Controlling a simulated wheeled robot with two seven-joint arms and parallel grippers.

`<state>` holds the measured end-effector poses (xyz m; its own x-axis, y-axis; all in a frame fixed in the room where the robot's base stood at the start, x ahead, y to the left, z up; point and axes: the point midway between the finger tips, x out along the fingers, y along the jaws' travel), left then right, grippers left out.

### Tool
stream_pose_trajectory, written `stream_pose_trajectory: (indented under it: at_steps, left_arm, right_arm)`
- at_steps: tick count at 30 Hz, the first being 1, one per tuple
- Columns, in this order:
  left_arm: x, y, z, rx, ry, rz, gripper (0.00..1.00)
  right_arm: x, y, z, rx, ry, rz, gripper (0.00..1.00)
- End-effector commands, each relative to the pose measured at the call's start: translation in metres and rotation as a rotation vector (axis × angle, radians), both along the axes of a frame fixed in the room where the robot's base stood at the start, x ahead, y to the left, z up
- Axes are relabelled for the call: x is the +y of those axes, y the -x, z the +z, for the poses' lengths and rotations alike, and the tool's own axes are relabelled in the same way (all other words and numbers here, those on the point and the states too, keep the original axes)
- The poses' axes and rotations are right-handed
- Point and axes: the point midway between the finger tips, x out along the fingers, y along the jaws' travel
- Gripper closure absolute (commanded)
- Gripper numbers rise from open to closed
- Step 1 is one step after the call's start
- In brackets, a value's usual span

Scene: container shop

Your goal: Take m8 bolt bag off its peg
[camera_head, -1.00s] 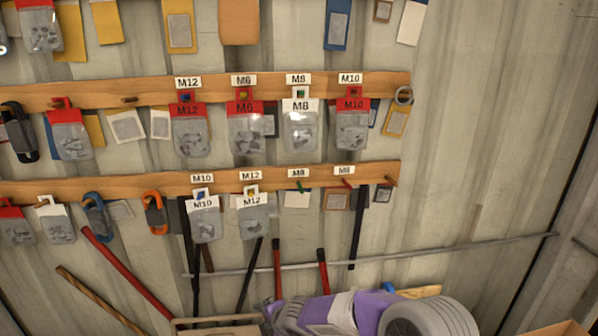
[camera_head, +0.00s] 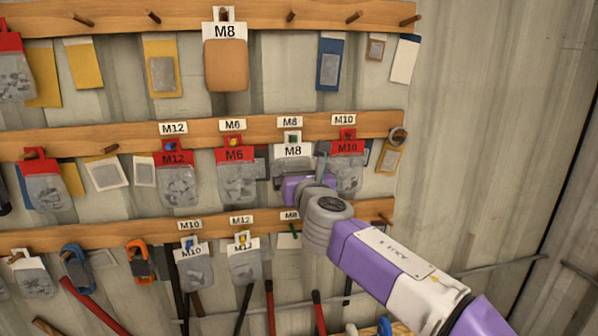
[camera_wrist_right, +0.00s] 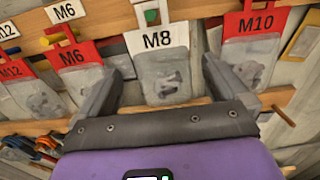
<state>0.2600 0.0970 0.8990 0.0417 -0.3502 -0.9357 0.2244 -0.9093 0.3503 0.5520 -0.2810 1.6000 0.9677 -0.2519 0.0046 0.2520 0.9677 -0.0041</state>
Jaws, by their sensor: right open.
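The M8 bolt bag (camera_head: 293,151), a clear bag with a white header, hangs on a green-marked peg of the middle rail, between the red-headed M6 bag (camera_head: 236,175) and M10 bag (camera_head: 349,170). My right gripper (camera_head: 300,165) is in front of it and hides its lower part. In the right wrist view the M8 bag (camera_wrist_right: 168,75) hangs between the two spread fingers of my right gripper (camera_wrist_right: 160,70). The jaws look empty; I cannot tell whether a finger touches the bag. My left gripper is not in view.
An orange-brown packet with an M8 header (camera_head: 226,62) hangs from the upper rail. An M12 bag (camera_head: 178,180) hangs left of the M6 bag. Below are M10 (camera_head: 193,266) and M12 (camera_head: 244,262) bags and an empty green peg. Bare wall (camera_head: 480,120) lies to the right.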

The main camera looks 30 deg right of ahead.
Motion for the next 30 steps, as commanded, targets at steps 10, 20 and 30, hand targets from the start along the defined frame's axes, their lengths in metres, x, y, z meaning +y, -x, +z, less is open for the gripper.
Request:
stream_pose_trajectory:
  at_steps: [10,20,30]
  left_arm:
    - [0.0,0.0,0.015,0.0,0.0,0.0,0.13]
    - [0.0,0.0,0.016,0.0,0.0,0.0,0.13]
    - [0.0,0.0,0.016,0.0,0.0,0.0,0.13]
  right_arm:
    - [-0.013,-0.05,-0.001,0.005,-0.002,-0.001,0.0]
    - [-0.015,-0.06,-0.002,0.002,-0.004,0.001,0.0]
    - [-0.015,-0.06,-0.002,0.003,-0.005,0.001,0.37]
